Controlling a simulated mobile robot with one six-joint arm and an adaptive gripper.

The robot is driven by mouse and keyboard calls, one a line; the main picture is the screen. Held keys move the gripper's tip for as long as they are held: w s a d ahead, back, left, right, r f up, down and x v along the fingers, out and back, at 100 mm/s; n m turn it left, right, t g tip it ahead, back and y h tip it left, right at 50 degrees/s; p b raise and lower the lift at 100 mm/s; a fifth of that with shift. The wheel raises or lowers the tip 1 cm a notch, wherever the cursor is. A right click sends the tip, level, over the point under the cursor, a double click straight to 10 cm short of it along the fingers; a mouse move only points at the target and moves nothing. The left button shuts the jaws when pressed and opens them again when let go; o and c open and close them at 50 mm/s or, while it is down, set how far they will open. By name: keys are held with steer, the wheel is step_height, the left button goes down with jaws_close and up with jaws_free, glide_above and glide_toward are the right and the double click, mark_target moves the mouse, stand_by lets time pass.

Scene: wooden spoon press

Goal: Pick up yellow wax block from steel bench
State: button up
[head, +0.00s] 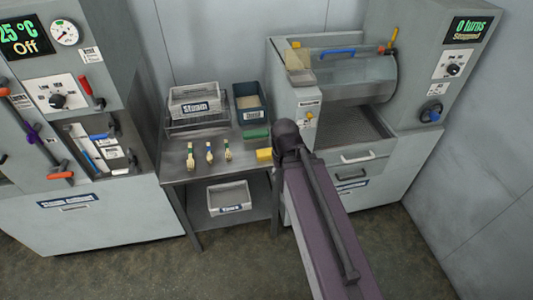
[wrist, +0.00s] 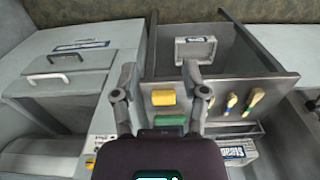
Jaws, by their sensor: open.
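The yellow wax block (head: 264,155) lies on the steel bench (head: 178,165), near its right front corner in the head view. In the wrist view the yellow wax block (wrist: 163,97) shows between the two fingers of my gripper (wrist: 160,85), apart from both. My gripper is open and empty. In the head view my arm covers the area just right of the block, and the fingers are not clear there. A green block (wrist: 170,120) lies beside the yellow one, and also shows behind it in the head view (head: 256,133).
Several small brushes (head: 209,153) lie on the bench left of the block. A grey bin (head: 195,102) and a dark bin (head: 249,103) stand at the back. Another bin (head: 229,196) sits on the lower shelf. A drum machine (head: 345,80) stands to the right.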

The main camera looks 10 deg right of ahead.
steer(key=shift+a, duration=0.15)
steer(key=o, duration=0.6)
steer(key=shift+a, duration=0.1)
steer(key=shift+w+f, duration=0.1)
steer(key=shift+w, duration=0.2)
steer(key=m+b, duration=0.6)
steer(key=m, duration=1.2)
glide_above(264, 151)
steer(key=shift+f, duration=2.8)
steer(key=shift+f, duration=0.1)
step_height(264, 151, down, 8)
steer(key=b, duration=0.8)
steer(key=shift+f, duration=0.2)
steer(key=shift+s+f, duration=0.1)
